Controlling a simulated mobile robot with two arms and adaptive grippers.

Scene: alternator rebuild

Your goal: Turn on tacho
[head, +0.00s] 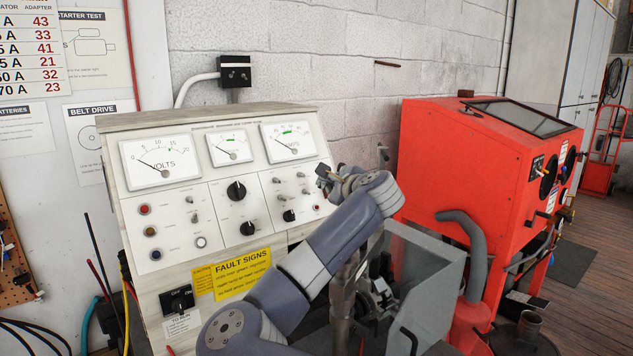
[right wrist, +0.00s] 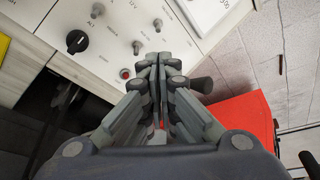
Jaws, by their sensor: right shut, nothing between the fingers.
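The test bench panel (head: 225,180) stands at the left centre with three dial meters, knobs, small toggle switches and coloured buttons. No tacho label is readable, so I cannot tell which control is the tacho's. My right gripper (head: 324,178) is shut and empty at the panel's right edge, near the right-hand group of toggles. In the right wrist view its closed fingers (right wrist: 160,62) point toward the panel edge; a toggle switch (right wrist: 137,47), a red button (right wrist: 125,73) and a black knob (right wrist: 77,41) lie to their left. Contact is not visible. My left gripper is not in view.
A red cabinet (head: 470,170) with a sloped window stands right of the bench. A black OFF/ON switch (head: 178,299) is low on the bench front. Brick wall lies behind.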

